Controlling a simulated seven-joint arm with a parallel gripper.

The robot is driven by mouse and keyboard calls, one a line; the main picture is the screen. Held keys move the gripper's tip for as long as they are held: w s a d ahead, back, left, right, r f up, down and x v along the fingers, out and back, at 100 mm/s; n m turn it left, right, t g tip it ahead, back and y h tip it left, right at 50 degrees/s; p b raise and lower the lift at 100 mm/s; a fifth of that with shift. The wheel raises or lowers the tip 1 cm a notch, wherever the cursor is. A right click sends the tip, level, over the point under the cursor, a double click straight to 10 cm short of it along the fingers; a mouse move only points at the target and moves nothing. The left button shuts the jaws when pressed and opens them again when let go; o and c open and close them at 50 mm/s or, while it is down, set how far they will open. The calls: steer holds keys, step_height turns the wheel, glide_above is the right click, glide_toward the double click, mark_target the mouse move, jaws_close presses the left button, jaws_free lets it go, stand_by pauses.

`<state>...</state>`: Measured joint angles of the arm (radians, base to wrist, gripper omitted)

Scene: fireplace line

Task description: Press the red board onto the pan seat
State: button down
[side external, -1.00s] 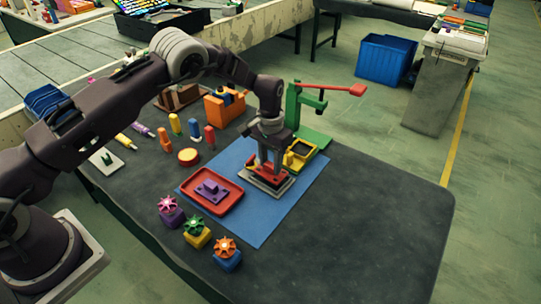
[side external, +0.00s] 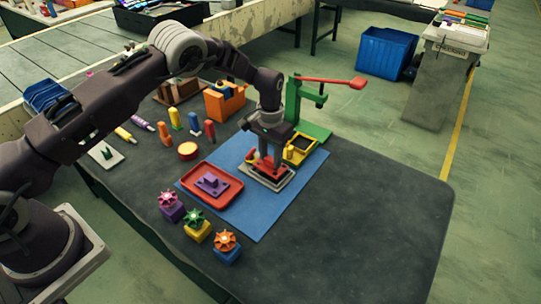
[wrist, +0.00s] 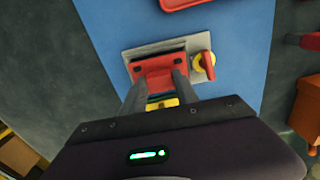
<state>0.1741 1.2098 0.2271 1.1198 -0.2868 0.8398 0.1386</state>
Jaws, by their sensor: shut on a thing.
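The red board (wrist: 158,74) is between the two fingers of my gripper (wrist: 158,85), which is shut on it. In the wrist view it lies at the grey pan seat (wrist: 138,52), overlapping its dark middle. In the side view my gripper (side external: 270,155) points down over the grey seat (side external: 263,182), with the red board (side external: 268,170) low between the fingers. I cannot tell whether the board is fully seated. A yellow knob with a red lever (wrist: 207,64) sits at the seat's side.
The seat stands on a blue mat (side external: 275,215). A red tray with a purple block (side external: 211,186) is to its left. A yellow bin (side external: 300,149) and a green press with a red lever (side external: 312,115) stand close behind. The table's right side is clear.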

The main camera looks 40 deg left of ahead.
steer(key=shift+f, duration=1.25)
steer(key=c, duration=0.9)
jaws_free()
steer(key=shift+o, duration=0.2)
steer(key=shift+r, duration=2.5)
